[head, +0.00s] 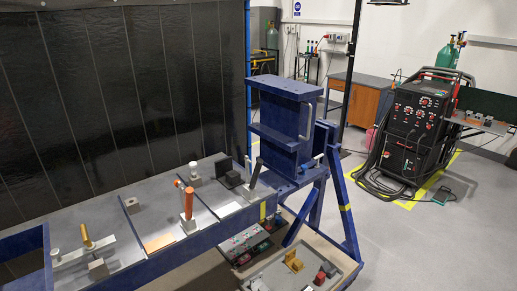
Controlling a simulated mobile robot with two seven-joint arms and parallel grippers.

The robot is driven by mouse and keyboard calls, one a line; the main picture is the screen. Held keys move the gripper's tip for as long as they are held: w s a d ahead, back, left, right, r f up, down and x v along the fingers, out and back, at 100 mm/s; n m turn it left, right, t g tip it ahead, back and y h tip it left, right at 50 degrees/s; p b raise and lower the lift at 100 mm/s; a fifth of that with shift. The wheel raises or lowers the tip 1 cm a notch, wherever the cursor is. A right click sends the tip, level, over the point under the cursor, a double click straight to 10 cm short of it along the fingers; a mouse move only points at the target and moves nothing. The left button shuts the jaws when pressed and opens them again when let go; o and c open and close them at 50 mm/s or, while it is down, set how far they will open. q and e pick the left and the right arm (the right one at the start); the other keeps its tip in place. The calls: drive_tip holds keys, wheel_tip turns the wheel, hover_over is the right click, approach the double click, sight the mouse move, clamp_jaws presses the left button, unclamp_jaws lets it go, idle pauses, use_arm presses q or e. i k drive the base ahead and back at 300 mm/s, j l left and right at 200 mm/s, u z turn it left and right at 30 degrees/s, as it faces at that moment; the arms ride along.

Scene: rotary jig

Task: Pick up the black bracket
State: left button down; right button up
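A black, stepped block-like piece that looks like the black bracket (233,180) sits at the far right end of the grey work surface (148,219). It is close to the left of a clamp with a black upright handle (256,172). A small dark piece (329,270) also shows in the tray at the bottom, beside a red one; its shape is too small to tell. Neither of my grippers is in view.
A clamp with an orange handle (188,204) and one with a yellow handle (87,237) stand along the work surface. The blue jig frame (283,115) rises at its right end. The tray (262,272) below holds yellow and red pieces. Open floor lies right.

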sight(230, 172)
drive_tip(key=i+l, duration=0.2)
drive_tip(key=l, duration=0.2)
drive_tip(key=i+l+u, duration=0.15)
drive_tip(key=l+u, duration=0.15)
drive_tip(key=i+l+u, duration=0.1)
drive_tip(key=l+u, duration=0.25)
drive_tip(key=l, duration=0.15)
